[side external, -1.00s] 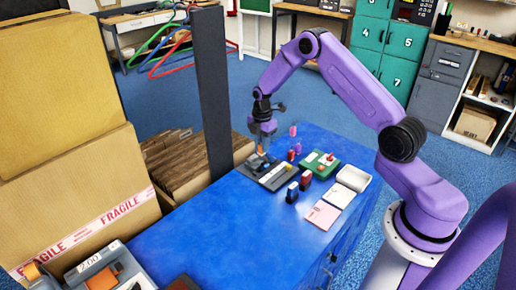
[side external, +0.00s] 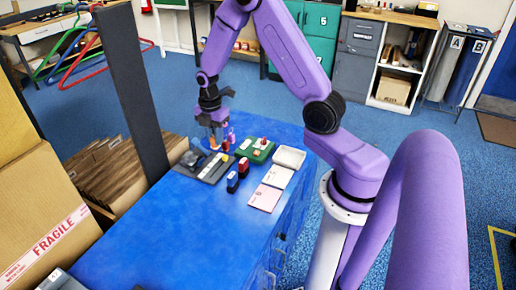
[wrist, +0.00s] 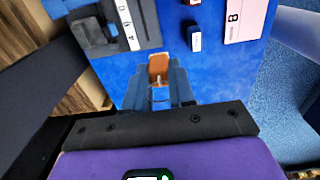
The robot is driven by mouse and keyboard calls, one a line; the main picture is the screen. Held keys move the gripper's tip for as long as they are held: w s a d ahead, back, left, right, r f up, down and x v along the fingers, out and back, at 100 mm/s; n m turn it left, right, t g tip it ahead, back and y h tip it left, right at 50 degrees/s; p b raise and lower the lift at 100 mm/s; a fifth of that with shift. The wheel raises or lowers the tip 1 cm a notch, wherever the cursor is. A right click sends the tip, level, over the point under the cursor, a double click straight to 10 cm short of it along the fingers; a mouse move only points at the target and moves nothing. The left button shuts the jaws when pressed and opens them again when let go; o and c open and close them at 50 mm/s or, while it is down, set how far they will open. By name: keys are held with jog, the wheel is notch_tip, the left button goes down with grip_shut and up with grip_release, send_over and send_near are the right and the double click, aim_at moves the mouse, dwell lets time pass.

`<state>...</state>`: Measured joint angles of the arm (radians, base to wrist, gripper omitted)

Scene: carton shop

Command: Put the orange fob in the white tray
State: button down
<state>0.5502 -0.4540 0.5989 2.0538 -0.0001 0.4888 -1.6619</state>
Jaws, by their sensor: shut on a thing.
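The orange fob (wrist: 159,68) is between the fingertips of my gripper (wrist: 158,88) in the wrist view. My gripper (side external: 216,138) is shut on it, above the far part of the blue bench in the side view; the orange fob (side external: 213,142) shows there as a small spot. The white tray (side external: 289,157) stands to the right, near the bench's right edge. It looks empty and is apart from my gripper.
The grey slotted board (side external: 203,170) lies below and left of my gripper. A green board (side external: 256,150) with small red and white pieces lies between gripper and tray. Dark blue (side external: 232,183) and red (side external: 243,168) blocks stand nearby. A dark post (side external: 133,90) rises at left.

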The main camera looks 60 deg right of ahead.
jog(key=s+d+f+m, duration=0.1)
jog(key=s+d+m, duration=0.4)
jog(key=s+d, duration=0.7)
jog(key=s+a+m, duration=0.1)
jog(key=s+m, duration=0.3)
jog(key=s, duration=1.1)
send_over(289, 159)
notch_tip(289, 159, down, 10)
jog(key=shift+s+a+f, duration=0.1)
jog(key=shift+f, duration=1.55)
jog(key=shift+f, duration=0.15)
